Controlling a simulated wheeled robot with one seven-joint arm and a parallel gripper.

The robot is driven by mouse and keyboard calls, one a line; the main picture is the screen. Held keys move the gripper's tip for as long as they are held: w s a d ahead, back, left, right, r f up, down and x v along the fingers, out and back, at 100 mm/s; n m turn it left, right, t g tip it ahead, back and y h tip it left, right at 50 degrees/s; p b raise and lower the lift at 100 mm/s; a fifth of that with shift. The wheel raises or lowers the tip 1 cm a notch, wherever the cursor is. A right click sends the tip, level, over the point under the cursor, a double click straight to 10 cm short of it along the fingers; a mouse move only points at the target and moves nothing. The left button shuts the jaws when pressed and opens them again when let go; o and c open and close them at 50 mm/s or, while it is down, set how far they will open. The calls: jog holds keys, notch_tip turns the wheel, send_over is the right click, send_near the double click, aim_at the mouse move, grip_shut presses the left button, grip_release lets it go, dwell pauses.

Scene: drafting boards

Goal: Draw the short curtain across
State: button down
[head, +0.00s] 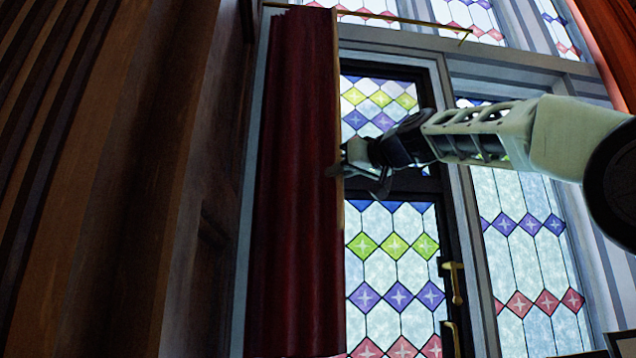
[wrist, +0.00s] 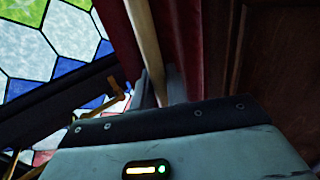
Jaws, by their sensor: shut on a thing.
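The short curtain (head: 295,190) is dark red and hangs in folds at the left of the stained-glass window in the head view. A pale wooden strip (head: 338,110) runs down its right edge. My gripper (head: 340,168) is shut on this strip at about mid-height, with my arm reaching in from the right. In the wrist view the wooden strip (wrist: 143,45) runs down between my gripper's fingers (wrist: 160,88), with the red curtain (wrist: 180,40) behind it. The thin brass rod (head: 400,20) runs along the top, and its right part is bare.
A dark-framed stained-glass door (head: 395,275) with a brass handle (head: 455,282) is right of the curtain. Dark wood panelling (head: 215,200) stands close on the left. An orange-red drape (head: 608,45) hangs at the upper right. The space before the glass is clear apart from my arm.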

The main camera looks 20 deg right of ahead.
jog(key=s+d+p, duration=0.2)
jog(key=s+d, duration=0.1)
jog(key=d, duration=1.1)
jog(key=s+d+p, duration=0.2)
jog(key=s+d, duration=0.2)
jog(key=d, duration=0.9)
jog(key=s+d+p, duration=0.2)
jog(key=s+d, duration=0.2)
jog(key=d, duration=1)
jog(key=shift+s+d+p, duration=0.15)
jog(key=shift+d+p, duration=0.15)
jog(key=shift+p, duration=0.05)
jog(key=shift+r, duration=0.1)
jog(key=c, duration=1.5)
grip_release()
jog(key=v, duration=1.7)
jog(key=shift+s+p, duration=0.15)
jog(key=shift+p, duration=0.15)
